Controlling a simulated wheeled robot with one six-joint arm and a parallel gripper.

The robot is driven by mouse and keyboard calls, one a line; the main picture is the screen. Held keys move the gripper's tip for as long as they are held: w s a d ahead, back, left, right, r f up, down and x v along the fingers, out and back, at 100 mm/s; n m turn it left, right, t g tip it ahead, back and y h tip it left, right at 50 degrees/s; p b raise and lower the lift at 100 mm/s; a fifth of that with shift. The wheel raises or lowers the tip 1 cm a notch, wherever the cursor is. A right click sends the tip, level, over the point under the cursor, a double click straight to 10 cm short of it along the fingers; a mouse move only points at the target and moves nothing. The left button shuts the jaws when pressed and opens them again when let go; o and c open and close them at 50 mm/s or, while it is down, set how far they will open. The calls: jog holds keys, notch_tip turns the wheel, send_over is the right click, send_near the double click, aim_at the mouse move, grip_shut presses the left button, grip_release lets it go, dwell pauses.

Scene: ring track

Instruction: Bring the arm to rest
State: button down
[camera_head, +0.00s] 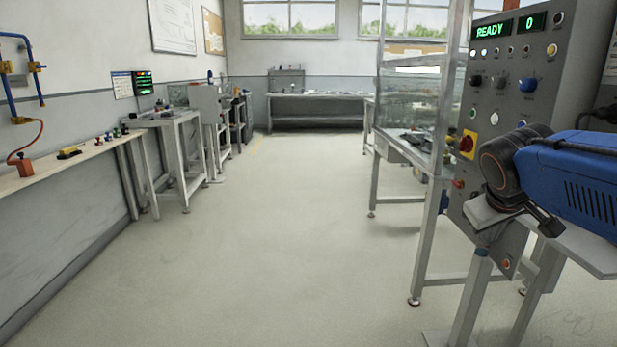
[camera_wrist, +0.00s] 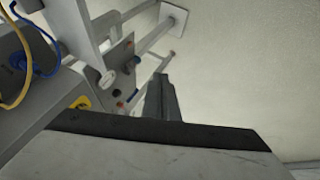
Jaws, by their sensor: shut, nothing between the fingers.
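My arm, with a blue cover and a dark round joint, reaches in from the right edge of the head view, folded beside the grey control cabinet (camera_head: 515,80). My gripper (camera_head: 548,226) is the small dark part low on the arm, close to a pale worktop (camera_head: 590,245). I cannot tell whether it touches that top. In the wrist view a dark tapered shape, which looks like the shut fingers (camera_wrist: 162,98), stands above a pale surface with a black edge. Nothing shows in the gripper.
The cabinet's display reads READY and 0. A clear-walled station on metal legs (camera_head: 425,130) stands left of it. A long bench (camera_head: 60,165) and a small table (camera_head: 165,120) line the left wall. A far bench (camera_head: 318,97) stands under the windows. The middle floor (camera_head: 250,240) is clear.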

jog(key=s+a+f+m+y, duration=0.1)
jog(key=s+a+f+y, duration=0.1)
jog(key=s+a+f, duration=0.2)
jog(key=s+a+f+g+y, duration=0.1)
jog(key=s+a+f, duration=0.4)
jog(key=s+f, duration=0.6)
jog(key=shift+s+a+m+g+y, duration=0.35)
jog(key=shift+s+y, duration=0.25)
jog(key=shift+s, duration=0.5)
